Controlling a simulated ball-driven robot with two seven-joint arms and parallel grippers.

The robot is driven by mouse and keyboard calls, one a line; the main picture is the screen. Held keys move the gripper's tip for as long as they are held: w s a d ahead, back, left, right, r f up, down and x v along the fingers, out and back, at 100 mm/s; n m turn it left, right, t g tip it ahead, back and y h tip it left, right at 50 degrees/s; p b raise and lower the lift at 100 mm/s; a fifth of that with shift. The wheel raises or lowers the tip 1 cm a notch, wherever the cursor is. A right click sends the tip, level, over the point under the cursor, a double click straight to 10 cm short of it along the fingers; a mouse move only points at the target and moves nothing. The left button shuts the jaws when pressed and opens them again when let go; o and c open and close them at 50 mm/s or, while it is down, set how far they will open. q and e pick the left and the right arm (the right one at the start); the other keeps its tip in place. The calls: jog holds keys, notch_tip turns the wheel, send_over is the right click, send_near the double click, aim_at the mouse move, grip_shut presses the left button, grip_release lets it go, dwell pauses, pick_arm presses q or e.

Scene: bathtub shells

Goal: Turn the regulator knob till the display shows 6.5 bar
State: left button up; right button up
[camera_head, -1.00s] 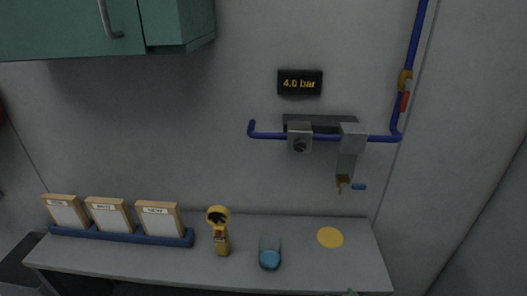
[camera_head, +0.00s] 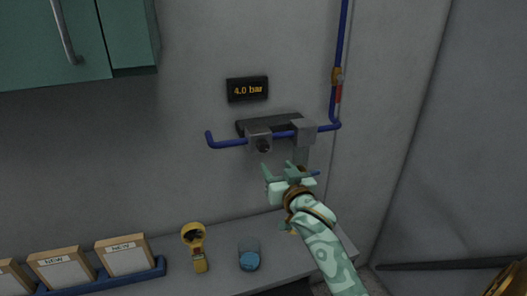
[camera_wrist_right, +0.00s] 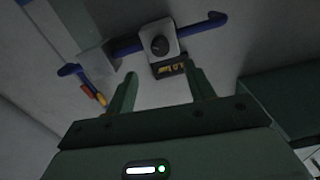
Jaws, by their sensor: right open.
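The regulator knob (camera_head: 263,146) is a dark round knob on the front of a grey block on the blue pipe. It also shows face-on in the right wrist view (camera_wrist_right: 160,45). The black display (camera_head: 247,90) above it reads 4.0 bar in orange. My right gripper (camera_head: 278,168) is open and empty, just below and slightly right of the knob in the head view. Its fingers (camera_wrist_right: 162,74) point toward the knob, apart from it. My left gripper is not in view.
The blue pipe (camera_head: 228,143) runs along the wall and turns up at the right. A second grey block (camera_head: 304,132) sits right of the knob. A green cabinet (camera_head: 90,40) hangs upper left.

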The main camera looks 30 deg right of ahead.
aim_at(264, 149)
jog(key=x, duration=1)
jog(key=shift+w+b, duration=0.3)
jog(key=shift+b, duration=0.05)
jog(key=c, duration=1)
